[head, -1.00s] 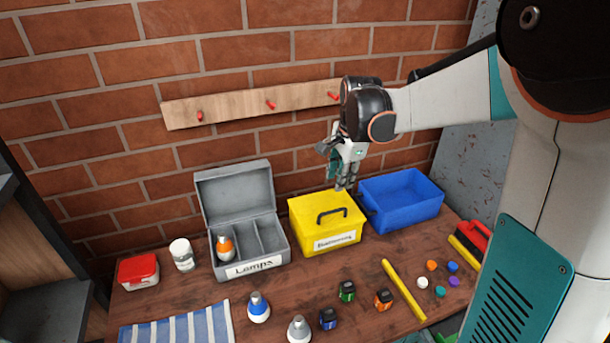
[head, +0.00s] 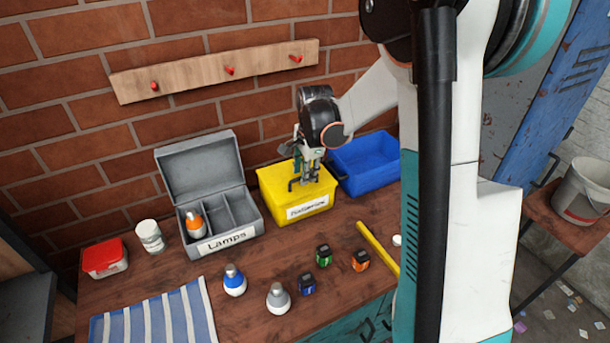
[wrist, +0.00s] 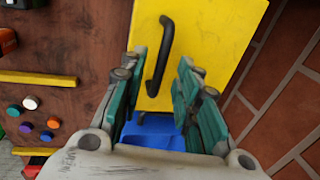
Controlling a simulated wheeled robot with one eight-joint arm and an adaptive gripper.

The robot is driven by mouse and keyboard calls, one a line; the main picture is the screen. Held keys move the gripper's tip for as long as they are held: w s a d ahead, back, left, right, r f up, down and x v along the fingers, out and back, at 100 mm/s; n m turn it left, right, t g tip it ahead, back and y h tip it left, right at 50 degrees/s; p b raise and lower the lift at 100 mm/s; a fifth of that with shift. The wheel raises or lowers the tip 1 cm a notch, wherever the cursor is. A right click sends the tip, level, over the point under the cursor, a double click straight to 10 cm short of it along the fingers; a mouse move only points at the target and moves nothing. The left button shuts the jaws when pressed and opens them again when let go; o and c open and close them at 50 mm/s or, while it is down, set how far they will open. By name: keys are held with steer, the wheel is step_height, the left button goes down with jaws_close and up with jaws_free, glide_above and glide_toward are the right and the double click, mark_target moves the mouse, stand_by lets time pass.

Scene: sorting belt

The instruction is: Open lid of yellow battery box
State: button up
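The yellow battery box (head: 272,190) stands on the table with its lid closed and a white label on its front. Its black handle (wrist: 160,60) runs along the lid's top in the wrist view. My gripper (head: 311,178) is just above the lid, pointing down. In the wrist view my gripper (wrist: 156,95) is open, with the teal finger pads apart and the near end of the handle between them in the picture. The gap in height to the handle is hard to tell. My gripper partly hides the handle in the head view.
An open grey lamps box (head: 252,223) stands left of the yellow box, and a blue bin (head: 365,170) stands right. A brick wall with a peg rail (head: 215,70) is behind.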

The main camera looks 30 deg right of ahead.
steer(key=shift+f, duration=0.3)
jaws_close()
steer(key=shift+w+r, duration=0.1)
